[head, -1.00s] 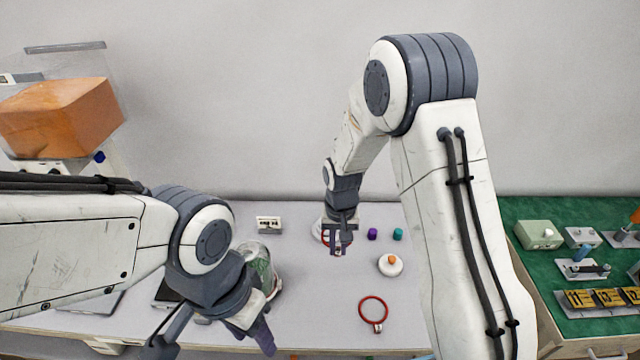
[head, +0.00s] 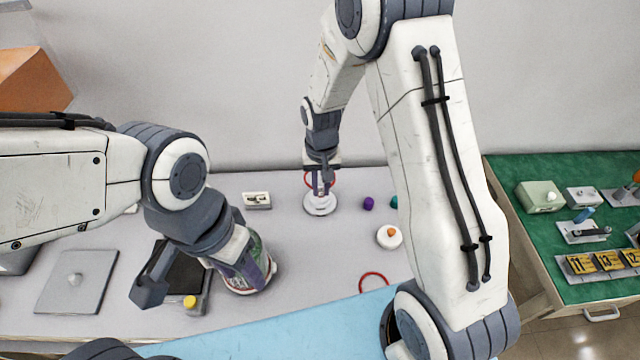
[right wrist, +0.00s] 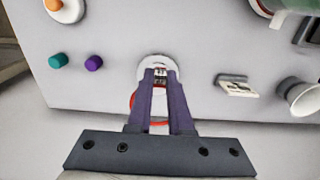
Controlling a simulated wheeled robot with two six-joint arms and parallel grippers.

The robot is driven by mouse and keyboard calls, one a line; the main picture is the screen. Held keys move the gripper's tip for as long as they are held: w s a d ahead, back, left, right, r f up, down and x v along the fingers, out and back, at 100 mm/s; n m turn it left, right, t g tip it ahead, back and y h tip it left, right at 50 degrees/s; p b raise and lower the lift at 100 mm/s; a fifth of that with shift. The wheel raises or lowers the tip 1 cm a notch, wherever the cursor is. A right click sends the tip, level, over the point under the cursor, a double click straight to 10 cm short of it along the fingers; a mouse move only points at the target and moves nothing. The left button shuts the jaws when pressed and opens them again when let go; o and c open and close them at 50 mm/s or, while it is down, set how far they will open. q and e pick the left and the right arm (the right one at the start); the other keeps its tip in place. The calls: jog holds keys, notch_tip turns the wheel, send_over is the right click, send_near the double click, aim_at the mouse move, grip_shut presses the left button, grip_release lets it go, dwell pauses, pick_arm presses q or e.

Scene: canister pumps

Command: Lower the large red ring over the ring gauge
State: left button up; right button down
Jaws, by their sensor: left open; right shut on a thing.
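My right gripper (head: 321,191) is shut on a red ring (head: 307,180), also seen beyond and beside the fingers in the right wrist view (right wrist: 134,99). The ring gauge (head: 319,208), a round white base, stands on the table just below the fingers in the head view. In the right wrist view the gauge (right wrist: 146,70) shows past the fingertips, which partly hide it. The held ring looks offset from the gauge's middle; its height above it is unclear. A second red ring (head: 373,275) lies near the table's front. My left gripper (head: 205,282) is open, beside a jar (head: 259,267).
Purple (head: 368,203) and teal (head: 394,202) caps and a white disc with an orange knob (head: 389,237) stand right of the gauge. A small white block (head: 257,200) stands left. A green-topped bench (head: 550,255) is at the right.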

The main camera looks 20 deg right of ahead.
jog(key=shift+f+b, duration=1.65)
jog(key=shift+f, duration=1.35)
jog(key=shift+f+b, duration=1.25)
jog(key=shift+f, duration=0.75)
jog(key=c, duration=0.8)
grip_release()
jog(key=shift+o, duration=0.2)
